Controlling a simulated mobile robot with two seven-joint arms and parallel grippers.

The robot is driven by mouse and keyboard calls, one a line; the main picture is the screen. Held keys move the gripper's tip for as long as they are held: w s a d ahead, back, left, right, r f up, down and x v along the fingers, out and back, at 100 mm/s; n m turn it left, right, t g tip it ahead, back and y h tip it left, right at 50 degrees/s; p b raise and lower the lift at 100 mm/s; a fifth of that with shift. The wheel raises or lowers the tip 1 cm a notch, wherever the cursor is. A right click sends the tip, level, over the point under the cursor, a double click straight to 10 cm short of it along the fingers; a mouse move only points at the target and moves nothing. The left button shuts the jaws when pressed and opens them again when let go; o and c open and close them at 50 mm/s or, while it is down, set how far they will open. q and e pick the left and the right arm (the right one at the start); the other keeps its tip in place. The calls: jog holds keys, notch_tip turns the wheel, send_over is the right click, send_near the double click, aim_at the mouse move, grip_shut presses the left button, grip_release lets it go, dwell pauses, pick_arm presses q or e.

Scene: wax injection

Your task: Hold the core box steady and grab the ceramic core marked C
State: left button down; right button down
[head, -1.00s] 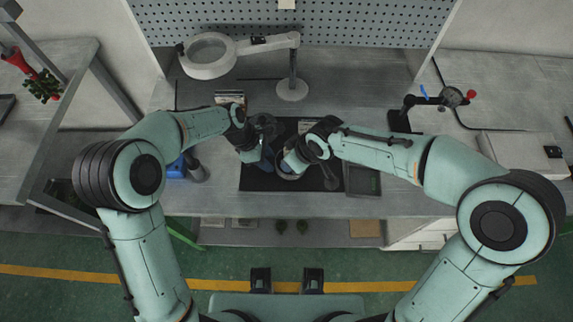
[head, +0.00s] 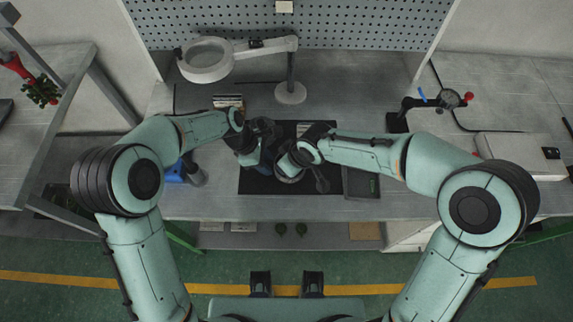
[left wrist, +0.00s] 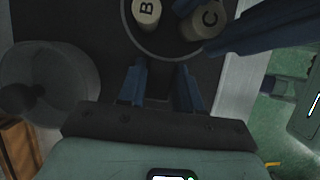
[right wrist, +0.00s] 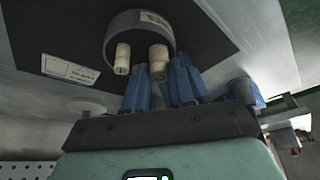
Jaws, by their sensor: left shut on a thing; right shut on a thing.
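The core box is a round dark holder, its rim (left wrist: 150,50) showing in the left wrist view and its wall (right wrist: 125,28) in the right wrist view. The pale ceramic core marked C (left wrist: 205,20) and core B (left wrist: 146,12) are in it. My left gripper (left wrist: 160,80) is shut on the core box at its near rim; the exact contact is hard to see. My right gripper (right wrist: 165,82) is shut on core C (right wrist: 157,62), its blue fingers on either side of it. In the head view both grippers mostly hide the box.
The box is on a black mat (head: 255,184) with a white label (right wrist: 70,68). A dark grey tray (head: 362,193) lies right of the mat. A magnifier lamp (head: 291,93) stands behind, and a clamp stand (head: 398,123) is at the right. The bench front is mostly clear.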

notch_tip(320, 180, up, 10)
jog(key=shift+f, duration=0.2)
pick_arm(q)
jog(key=c, duration=0.7)
grip_release()
jog(key=shift+r, duration=0.1)
jog(key=v, duration=1.2)
